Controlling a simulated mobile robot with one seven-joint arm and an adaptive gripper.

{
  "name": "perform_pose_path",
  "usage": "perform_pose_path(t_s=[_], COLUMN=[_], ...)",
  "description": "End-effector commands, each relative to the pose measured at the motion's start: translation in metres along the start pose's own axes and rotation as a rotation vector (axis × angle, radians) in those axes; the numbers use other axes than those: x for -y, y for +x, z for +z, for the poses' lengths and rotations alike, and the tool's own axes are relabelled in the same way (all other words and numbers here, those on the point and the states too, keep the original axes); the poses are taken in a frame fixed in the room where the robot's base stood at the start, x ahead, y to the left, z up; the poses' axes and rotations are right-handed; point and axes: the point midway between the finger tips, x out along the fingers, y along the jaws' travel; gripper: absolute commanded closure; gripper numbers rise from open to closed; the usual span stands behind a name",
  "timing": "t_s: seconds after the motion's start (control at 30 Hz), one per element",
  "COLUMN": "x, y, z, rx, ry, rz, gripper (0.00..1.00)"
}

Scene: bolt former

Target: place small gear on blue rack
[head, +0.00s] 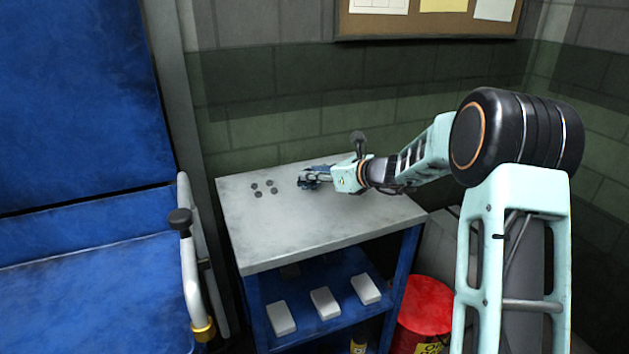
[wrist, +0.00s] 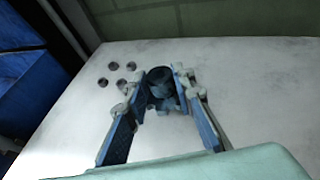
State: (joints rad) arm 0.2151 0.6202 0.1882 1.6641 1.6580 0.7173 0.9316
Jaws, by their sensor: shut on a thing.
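The small gear (wrist: 160,78) is a dark toothed piece between my fingertips in the wrist view; the fingers hide parts of it. My gripper (wrist: 163,92) is shut on it, and in the head view my gripper (head: 308,180) is over the grey top of the blue rack. The blue rack (head: 407,268) has blue posts, a blue lower shelf and a pale grey top (head: 325,225). I cannot tell whether the gear touches the top or hangs just above it.
Several small dark round pieces (head: 264,189) stand left of my gripper on the top. White boxes (head: 324,303) sit on the lower shelf. The top's front is clear.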

Motion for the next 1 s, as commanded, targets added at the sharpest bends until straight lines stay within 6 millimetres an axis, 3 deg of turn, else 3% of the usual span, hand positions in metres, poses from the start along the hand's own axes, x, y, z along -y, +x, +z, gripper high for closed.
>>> perform_pose_path(t_s=[0.1,0.47,0.5,0.63,1.0], x=[0.000,0.000,0.000,0.000,0.000], y=[0.006,0.007,0.007,0.007,0.005], z=[-0.014,-0.017,-0.019,-0.018,-0.015], rx=[0.003,0.003,0.000,0.000,0.000], ry=[0.000,-0.001,0.000,0.000,0.000], rz=[0.000,0.000,-0.001,-0.001,0.000], gripper=[1.00,1.00,0.76,0.61,0.59])
